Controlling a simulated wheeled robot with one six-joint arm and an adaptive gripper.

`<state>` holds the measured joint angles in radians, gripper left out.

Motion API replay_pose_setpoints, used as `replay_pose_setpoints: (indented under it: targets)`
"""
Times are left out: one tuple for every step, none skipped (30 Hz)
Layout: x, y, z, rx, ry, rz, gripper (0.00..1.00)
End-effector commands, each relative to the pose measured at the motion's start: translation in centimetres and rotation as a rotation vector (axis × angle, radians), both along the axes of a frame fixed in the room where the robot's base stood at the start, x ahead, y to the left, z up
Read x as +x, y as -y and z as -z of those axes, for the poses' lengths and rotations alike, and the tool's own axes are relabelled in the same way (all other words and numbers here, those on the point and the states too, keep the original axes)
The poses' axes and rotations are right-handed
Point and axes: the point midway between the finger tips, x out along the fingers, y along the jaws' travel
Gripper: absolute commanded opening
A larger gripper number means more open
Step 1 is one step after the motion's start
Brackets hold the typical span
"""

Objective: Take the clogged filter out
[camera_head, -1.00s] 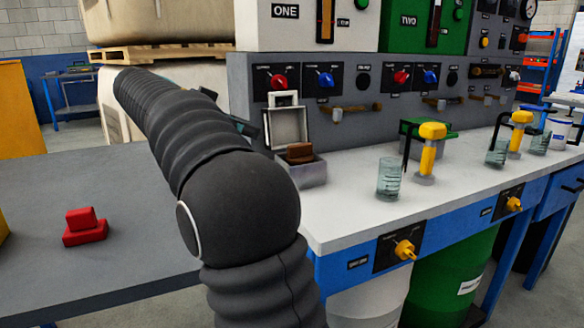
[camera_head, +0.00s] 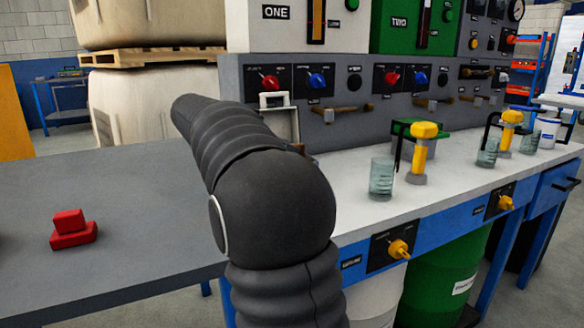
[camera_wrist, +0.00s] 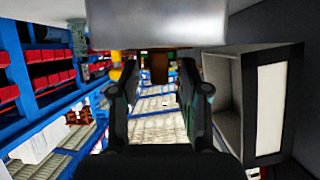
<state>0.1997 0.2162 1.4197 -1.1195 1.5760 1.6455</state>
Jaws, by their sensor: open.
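In the head view my arm covers most of the housing with its lid (camera_head: 292,122) raised. Only a sliver of a brown block (camera_head: 298,148), which looks like the clogged filter, shows past my arm. My gripper (camera_wrist: 158,78) is hidden in the head view. In the wrist view its two dark fingers are apart, with nothing clearly held between them. A grey surface (camera_wrist: 157,22) fills the top. Whether the fingers are beside the block I cannot tell.
A red stepped block (camera_head: 73,230) lies on the grey table (camera_head: 120,190) at left. Glasses (camera_head: 381,178) and yellow-handled taps (camera_head: 421,150) stand along the white counter to the right. The control panel (camera_head: 345,120) rises behind. The grey table is mostly clear.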

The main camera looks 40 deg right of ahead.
Motion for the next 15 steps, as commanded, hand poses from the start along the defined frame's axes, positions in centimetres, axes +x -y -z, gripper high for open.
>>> replay_pose_setpoints:
  targets:
    - [-0.13,0.47,0.23,0.0,0.0,0.0,0.46]
    - [-0.17,0.65,0.34,0.0,0.0,0.0,0.46]
    - [-0.22,0.83,0.43,0.0,0.0,0.0,0.46]
    - [-0.24,0.92,0.47,0.0,0.0,0.0,0.46]
    - [-0.26,0.98,0.49,0.0,0.0,0.0,0.46]
    - [-0.26,1.0,0.5,0.0,0.0,0.0,0.46]
    - [-0.25,1.0,0.5,0.0,0.0,0.0,0.46]
    - [-0.25,1.0,0.5,0.0,0.0,-0.001,0.46]
    - [-0.25,0.98,0.49,0.0,0.0,-0.001,0.46]
    - [-0.24,0.98,0.49,0.0,0.0,-0.001,0.46]
    - [-0.23,0.97,0.48,0.0,0.0,-0.001,0.46]
    - [-0.23,0.97,0.48,0.0,0.0,-0.001,0.36]
    - [-0.23,0.97,0.48,0.0,0.0,-0.001,0.28]
    - [-0.23,0.96,0.48,0.0,0.0,-0.001,0.21]
    - [-0.23,0.96,0.48,0.0,0.0,-0.001,0.11]
